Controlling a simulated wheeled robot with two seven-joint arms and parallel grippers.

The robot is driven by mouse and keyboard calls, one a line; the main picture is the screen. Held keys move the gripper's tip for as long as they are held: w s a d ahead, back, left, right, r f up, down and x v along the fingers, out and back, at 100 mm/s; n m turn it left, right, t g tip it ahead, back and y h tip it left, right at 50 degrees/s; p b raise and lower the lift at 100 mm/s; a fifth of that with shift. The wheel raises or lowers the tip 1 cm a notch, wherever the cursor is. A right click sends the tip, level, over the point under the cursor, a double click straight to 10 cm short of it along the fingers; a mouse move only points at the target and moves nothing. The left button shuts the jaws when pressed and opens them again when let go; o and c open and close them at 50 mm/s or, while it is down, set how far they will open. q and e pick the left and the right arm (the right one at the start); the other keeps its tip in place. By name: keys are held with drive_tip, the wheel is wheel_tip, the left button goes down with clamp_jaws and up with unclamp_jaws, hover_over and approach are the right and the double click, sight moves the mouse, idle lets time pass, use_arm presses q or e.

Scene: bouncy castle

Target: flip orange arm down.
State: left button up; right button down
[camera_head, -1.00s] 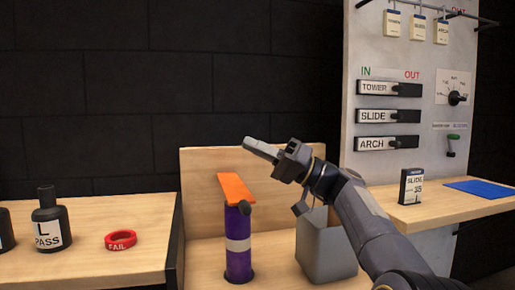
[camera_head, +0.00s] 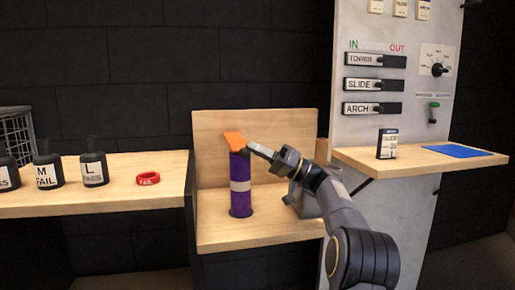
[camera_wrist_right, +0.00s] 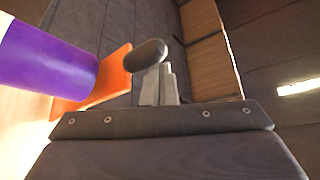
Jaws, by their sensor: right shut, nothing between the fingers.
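The orange arm (camera_head: 235,140) is a flat flap at the top of a purple cylinder (camera_head: 240,201) with a pale band, which stands upright on a wooden stand. In the right wrist view the orange arm (camera_wrist_right: 106,80) lies beside the purple cylinder (camera_wrist_right: 45,58), and a dark rounded knob (camera_wrist_right: 146,54) shows in front of my fingertips. My right gripper (camera_head: 252,147) is shut and empty, just right of the orange arm and level with it; it also shows in the right wrist view (camera_wrist_right: 159,82). I cannot tell whether it touches the knob. My left gripper is not in view.
A grey bin (camera_head: 304,200) stands behind my right arm. Left are labelled dark bottles (camera_head: 94,170) and a red FAIL ring (camera_head: 148,179) on a wooden counter. Right is a switch panel (camera_head: 374,85) with a shelf (camera_head: 415,163) holding a small card and blue mat.

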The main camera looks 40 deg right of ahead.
drive_tip(key=shift+w+f, duration=0.1)
drive_tip(key=shift+f, duration=0.8)
drive_tip(key=s+d+r+p, duration=0.1)
drive_tip(key=s+d+p, duration=0.3)
drive_tip(key=s+d, duration=0.5)
drive_tip(key=shift+s+p, duration=0.3)
drive_tip(key=shift+s, duration=0.2)
drive_tip(key=shift+a+r, duration=0.15)
